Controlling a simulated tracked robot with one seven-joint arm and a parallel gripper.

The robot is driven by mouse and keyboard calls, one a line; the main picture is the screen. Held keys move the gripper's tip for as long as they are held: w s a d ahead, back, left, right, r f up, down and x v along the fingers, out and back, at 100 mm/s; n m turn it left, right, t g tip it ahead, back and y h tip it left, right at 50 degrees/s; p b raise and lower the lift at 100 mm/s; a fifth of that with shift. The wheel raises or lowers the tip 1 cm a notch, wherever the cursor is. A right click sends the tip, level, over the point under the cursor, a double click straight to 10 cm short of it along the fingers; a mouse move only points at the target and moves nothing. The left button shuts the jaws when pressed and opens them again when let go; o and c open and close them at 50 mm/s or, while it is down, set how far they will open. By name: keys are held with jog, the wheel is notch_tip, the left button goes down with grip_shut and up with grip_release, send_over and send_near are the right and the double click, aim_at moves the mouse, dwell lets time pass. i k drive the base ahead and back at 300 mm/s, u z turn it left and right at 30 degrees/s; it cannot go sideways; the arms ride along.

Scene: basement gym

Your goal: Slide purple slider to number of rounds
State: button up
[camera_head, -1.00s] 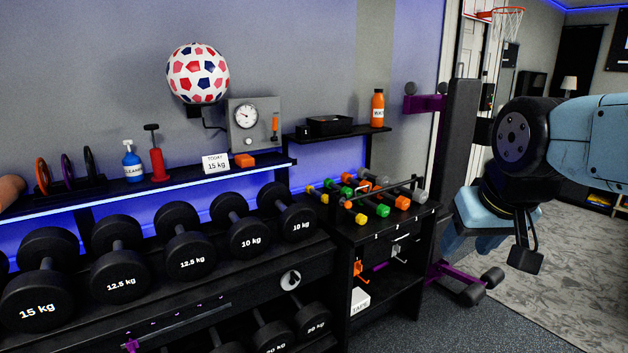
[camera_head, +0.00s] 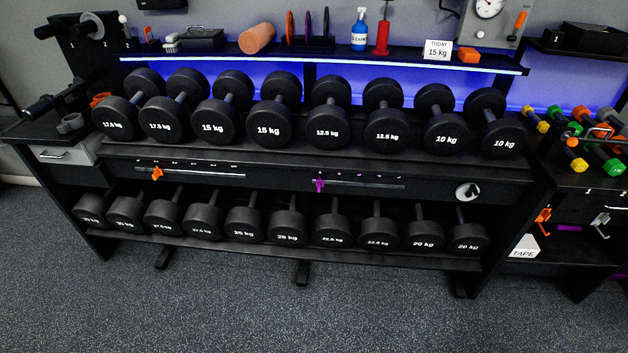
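The purple slider (camera_head: 319,185) sits at the left end of a thin dark track (camera_head: 362,186) on the front panel between the two dumbbell rows. An orange slider (camera_head: 157,173) sits on a similar track further left, near that track's left end. No number of rounds is readable in view. My gripper is not in view now.
Rows of black dumbbells (camera_head: 327,119) stand above and below the panel, the upper ones jutting out over it. A round dial (camera_head: 467,191) is at the panel's right. The speckled floor (camera_head: 250,310) in front of the rack is clear.

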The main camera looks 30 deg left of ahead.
aim_at(319, 183)
jog(key=z, duration=1.65)
jog(key=i, duration=0.1)
jog(key=u, duration=3.05)
jog(key=k, duration=0.85)
jog(key=u, duration=0.2)
jog(key=i, duration=0.85)
jog(key=z, duration=0.1)
